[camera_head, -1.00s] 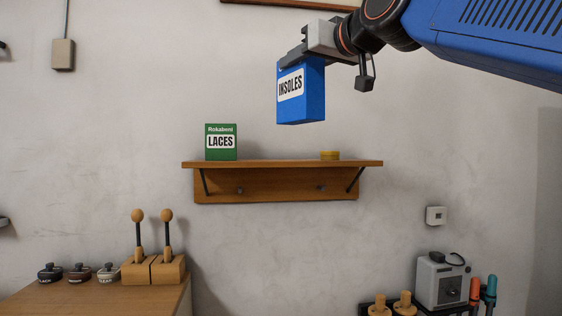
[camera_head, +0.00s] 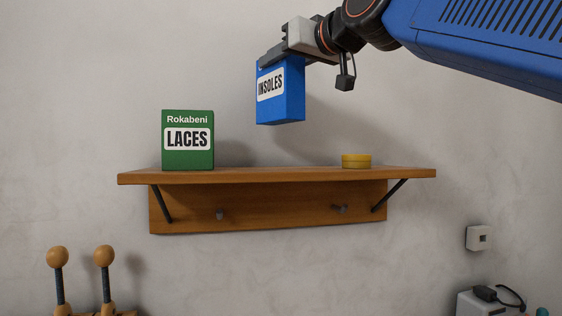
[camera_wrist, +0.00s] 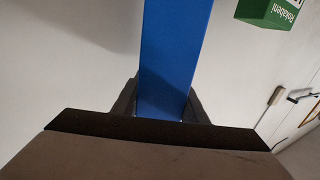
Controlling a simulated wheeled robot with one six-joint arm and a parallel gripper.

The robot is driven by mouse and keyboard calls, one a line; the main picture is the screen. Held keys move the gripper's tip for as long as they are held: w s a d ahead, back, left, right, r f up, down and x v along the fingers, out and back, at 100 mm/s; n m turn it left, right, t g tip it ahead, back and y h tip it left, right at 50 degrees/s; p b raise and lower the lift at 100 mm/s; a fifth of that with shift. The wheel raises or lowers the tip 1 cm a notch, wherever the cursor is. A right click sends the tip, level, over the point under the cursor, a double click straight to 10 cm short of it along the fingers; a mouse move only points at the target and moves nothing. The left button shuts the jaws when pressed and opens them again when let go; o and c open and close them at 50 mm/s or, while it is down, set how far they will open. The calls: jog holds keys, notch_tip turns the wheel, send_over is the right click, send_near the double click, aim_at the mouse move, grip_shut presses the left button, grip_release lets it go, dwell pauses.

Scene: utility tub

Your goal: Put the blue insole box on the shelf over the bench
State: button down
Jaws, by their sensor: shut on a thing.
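The blue insole box (camera_head: 281,92), labelled INSOLES, hangs upright from my gripper (camera_head: 272,58), which is shut on its top part. In the head view the box appears above the shelf (camera_head: 270,177), with a gap between its bottom and the board. In the wrist view the blue box (camera_wrist: 172,60) runs up from between the fingers (camera_wrist: 160,108). The wooden shelf is fixed to the wall on brackets. How far the box is from the wall is hard to tell.
A green LACES box (camera_head: 187,141) stands on the shelf's left part. A yellow round tin (camera_head: 356,160) sits on its right part. The board between them is clear. Two wooden-knobbed tools (camera_head: 80,275) rise at lower left; a wall switch (camera_head: 478,238) is at right.

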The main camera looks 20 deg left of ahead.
aim_at(282, 122)
notch_tip(282, 122, down, 10)
jog(key=shift+r, duration=0.1)
dwell(0.4)
jog(key=c, duration=1.1)
grip_release()
jog(key=shift+s+d, duration=0.1)
jog(key=shift+d, duration=0.1)
jog(key=v, duration=1.1)
jog(key=shift+s+d, duration=0.15)
jog(key=shift+d, duration=0.05)
